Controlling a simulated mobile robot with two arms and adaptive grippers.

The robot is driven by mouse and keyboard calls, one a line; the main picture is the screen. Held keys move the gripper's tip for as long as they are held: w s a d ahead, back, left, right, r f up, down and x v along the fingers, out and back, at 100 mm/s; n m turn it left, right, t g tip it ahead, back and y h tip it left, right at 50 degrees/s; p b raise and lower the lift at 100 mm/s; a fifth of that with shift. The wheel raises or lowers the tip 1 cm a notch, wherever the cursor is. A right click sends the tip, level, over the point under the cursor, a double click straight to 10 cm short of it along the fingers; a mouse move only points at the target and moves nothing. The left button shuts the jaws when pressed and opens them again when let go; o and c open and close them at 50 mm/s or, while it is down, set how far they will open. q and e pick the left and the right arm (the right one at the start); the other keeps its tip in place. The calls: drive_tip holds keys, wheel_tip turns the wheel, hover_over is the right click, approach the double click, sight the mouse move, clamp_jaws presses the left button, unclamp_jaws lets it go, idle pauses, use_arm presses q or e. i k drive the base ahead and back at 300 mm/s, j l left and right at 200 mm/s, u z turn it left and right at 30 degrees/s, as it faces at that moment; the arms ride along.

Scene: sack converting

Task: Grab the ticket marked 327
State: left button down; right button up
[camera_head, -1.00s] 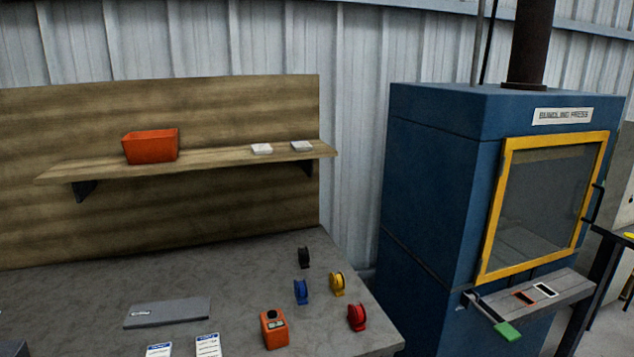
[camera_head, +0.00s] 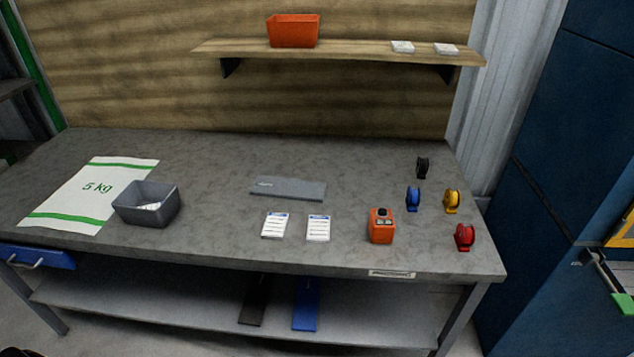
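Two white tickets with blue headers lie side by side on the grey workbench (camera_head: 215,200), near its front edge. One is the left ticket (camera_head: 275,225) and the other the right ticket (camera_head: 318,228). Their print is too small to read, so I cannot tell which is marked 327. Neither of my grippers shows in the head view.
A grey bin (camera_head: 147,206) stands partly on a white 5 kg sack (camera_head: 75,207) at the left. A grey flat piece (camera_head: 289,189) lies behind the tickets. An orange device (camera_head: 381,226) and several coloured spools stand right. An orange box (camera_head: 293,31) sits on the shelf (camera_head: 350,49).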

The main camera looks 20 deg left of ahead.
sight(275, 226)
drive_tip(key=i+u, duration=0.2)
drive_tip(key=u, duration=0.2)
drive_tip(key=i+u, duration=0.25)
drive_tip(key=u, duration=0.15)
drive_tip(key=i+u, duration=0.2)
drive_tip(key=u, duration=0.2)
